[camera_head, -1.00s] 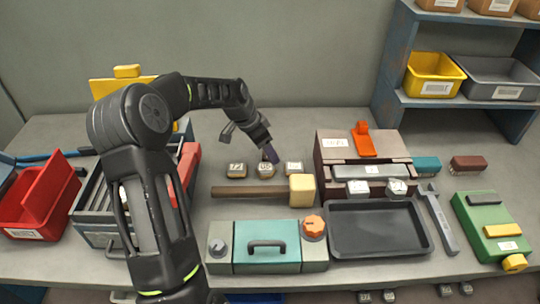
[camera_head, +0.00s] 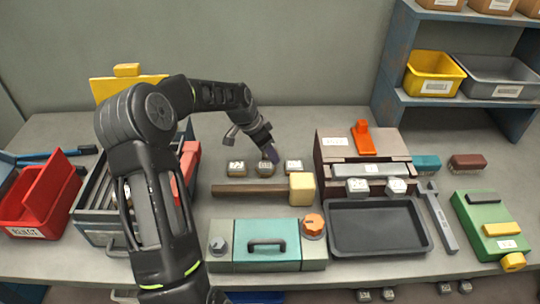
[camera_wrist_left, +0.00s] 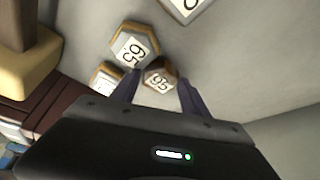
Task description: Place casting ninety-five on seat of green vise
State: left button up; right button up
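Casting ninety-five (camera_wrist_left: 160,79), a small piece with a white "95" label, lies on the bench between the fingertips of my left gripper (camera_wrist_left: 160,85) in the wrist view. The fingers stand apart on either side of it; I cannot tell whether they touch it. In the head view, the left gripper (camera_head: 255,145) is low behind a row of castings, and casting ninety-five is not clearly visible there. The green vise (camera_head: 480,226), with dark and yellow bars and a yellow knob, is at the far right. My right gripper is not in view.
A casting marked 65 (camera_wrist_left: 133,45) lies close to casting ninety-five. Castings (camera_head: 236,168) (camera_head: 293,167) stand in the row.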

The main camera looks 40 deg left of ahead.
pick_arm(q)
grip_shut()
dwell(0.3)
notch_tip(320, 180, up, 10)
jog(key=b, duration=0.1)
dwell(0.5)
jog(key=shift+r, duration=0.1)
dwell(0.4)
